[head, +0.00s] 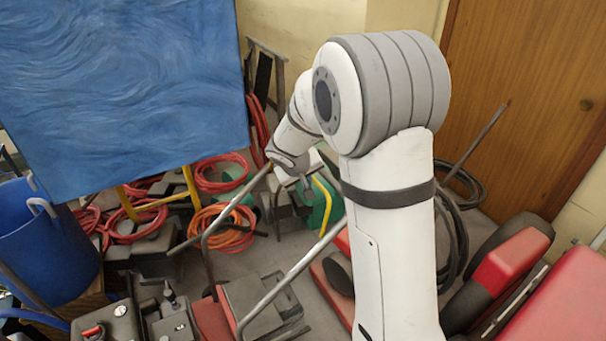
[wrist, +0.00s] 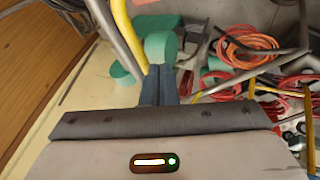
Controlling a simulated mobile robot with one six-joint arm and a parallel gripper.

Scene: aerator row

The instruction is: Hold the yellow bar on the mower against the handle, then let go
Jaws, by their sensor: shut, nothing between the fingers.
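My gripper (wrist: 160,82) is shut, its two dark fingers together with nothing between them. In the wrist view the yellow bar (wrist: 124,35) runs down to just left of the fingertips; I cannot tell whether they touch it. A grey handle tube (wrist: 104,24) runs close along the bar's left side, with a narrow gap at the top. In the head view the yellow bar (head: 326,200) curves down below my wrist, and the mower's grey handle tube (head: 290,281) slants across the middle. My arm hides part of the handle, and the fingertips are hard to make out there.
Green objects (wrist: 160,46) lie beyond the fingers. Coiled orange hose (head: 222,230) and red hoses lie on the floor. A blue bin (head: 45,245) and blue panel (head: 130,90) stand left. Red machinery (head: 512,262) crowds the right, before a wooden door (head: 530,100).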

